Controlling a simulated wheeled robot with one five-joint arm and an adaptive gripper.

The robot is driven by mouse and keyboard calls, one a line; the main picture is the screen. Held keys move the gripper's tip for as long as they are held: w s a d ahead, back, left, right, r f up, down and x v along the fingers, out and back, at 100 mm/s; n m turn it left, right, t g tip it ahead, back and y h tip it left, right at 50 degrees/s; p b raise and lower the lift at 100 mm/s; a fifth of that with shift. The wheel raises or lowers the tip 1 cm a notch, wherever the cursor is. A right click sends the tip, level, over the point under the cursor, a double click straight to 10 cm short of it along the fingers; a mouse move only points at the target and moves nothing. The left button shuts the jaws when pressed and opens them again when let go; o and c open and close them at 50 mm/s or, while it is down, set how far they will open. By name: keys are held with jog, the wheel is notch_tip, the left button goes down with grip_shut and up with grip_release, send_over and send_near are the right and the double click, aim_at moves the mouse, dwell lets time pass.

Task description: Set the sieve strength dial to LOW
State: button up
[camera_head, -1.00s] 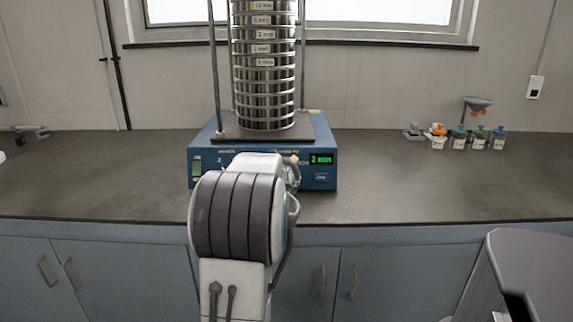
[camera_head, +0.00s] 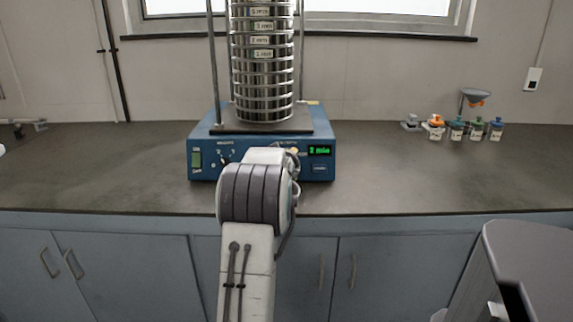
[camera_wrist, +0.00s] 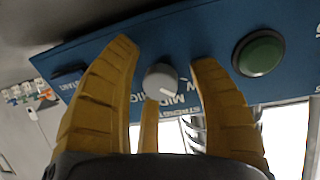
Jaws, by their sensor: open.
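The blue sieve shaker (camera_head: 262,175) stands on the counter with a tall stack of steel sieves (camera_head: 262,70) on it. Its strength dial (camera_head: 224,160) shows on the front panel left of my arm. In the wrist view a grey-white round dial (camera_wrist: 160,80) lies between my yellow fingers, with upside-down lettering beside it, including STRENGTH and MID. The head view hides the gripper behind my arm.
A round green button (camera_wrist: 259,53) sits close to my right finger in the wrist view. The panel also has a green switch (camera_head: 196,160) and a lit display (camera_head: 320,151). Small bottles (camera_head: 457,129) stand at the right. The counter in front is clear.

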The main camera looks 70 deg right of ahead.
jog(key=shift+c, duration=0.3)
grip_shut()
dwell(0.4)
